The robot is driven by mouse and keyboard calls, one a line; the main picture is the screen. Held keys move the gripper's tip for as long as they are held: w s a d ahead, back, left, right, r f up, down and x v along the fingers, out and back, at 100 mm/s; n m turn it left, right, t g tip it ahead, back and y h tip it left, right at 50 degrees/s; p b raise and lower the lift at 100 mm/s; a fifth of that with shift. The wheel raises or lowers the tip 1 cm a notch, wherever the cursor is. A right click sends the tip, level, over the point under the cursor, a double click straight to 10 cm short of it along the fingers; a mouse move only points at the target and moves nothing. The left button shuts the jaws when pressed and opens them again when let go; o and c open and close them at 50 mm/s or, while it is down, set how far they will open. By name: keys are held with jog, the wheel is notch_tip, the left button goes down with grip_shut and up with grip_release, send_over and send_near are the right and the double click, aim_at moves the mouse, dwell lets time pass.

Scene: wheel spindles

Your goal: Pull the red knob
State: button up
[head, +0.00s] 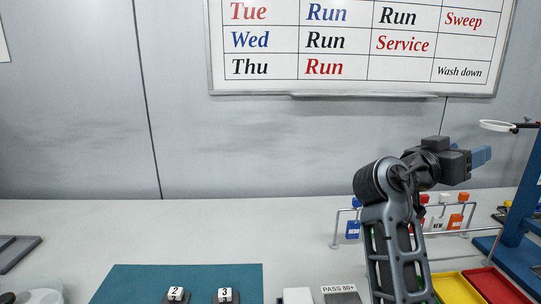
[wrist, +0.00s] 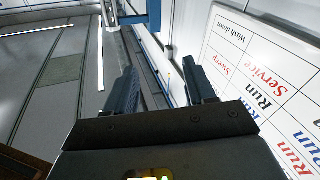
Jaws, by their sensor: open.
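A small red-topped piece (head: 424,198) shows on the back rail of the table, just right of my arm and partly hidden by it. I cannot tell for sure whether it is the red knob. My gripper (head: 483,155) is raised above the right part of the rail, pointing right, apart from everything. In the wrist view my gripper (wrist: 162,85) shows two dark blue fingers spread apart with nothing between them. No red knob shows in the wrist view.
The metal rail (head: 335,228) also carries a blue tag (head: 352,230), a white one and an orange one (head: 456,221). A blue stand (head: 522,215) is at the right edge. Yellow and red trays (head: 492,284) lie at front right. The table's left middle is clear.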

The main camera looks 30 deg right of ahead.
jog(key=w+a+f+n+t, duration=0.4)
jog(key=a+f+n+t, duration=0.1)
jog(key=f+n+t, duration=0.5)
jog(key=s+a+f+n+t+y, duration=0.2)
jog(key=a+f+n+y, duration=0.1)
jog(key=a+f+y, duration=0.1)
jog(key=s+a+f+n+t+y, duration=0.2)
jog(key=a+f+n+t+y, duration=0.1)
jog(key=a+f, duration=0.4)
jog(key=s+a+f+n+t+y, duration=0.2)
jog(key=a+f+t+y, duration=0.1)
jog(key=a+f+y, duration=0.2)
jog(key=shift+s+a+f+n, duration=0.15)
jog(key=shift+a+n, duration=0.05)
jog(key=shift+a, duration=0.45)
jog(key=shift+s+a+f+n, duration=0.15)
jog(key=shift+a+n, duration=0.05)
jog(key=shift+a, duration=0.45)
jog(key=s+a+r+y, duration=0.1)
jog(key=s+a+y, duration=0.2)
jog(key=s+a, duration=0.45)
jog(key=s+a+r+y, duration=0.2)
jog(key=s+a+y, duration=0.25)
jog(key=s, duration=0.55)
notch_tip(320, 180, down, 10)
jog(key=b, duration=1)
jog(key=shift+s+a+m+t+h, duration=0.35)
jog(key=shift+s+a+m+t, duration=0.05)
jog(key=shift+s, duration=0.05)
jog(key=shift+d, duration=0.1)
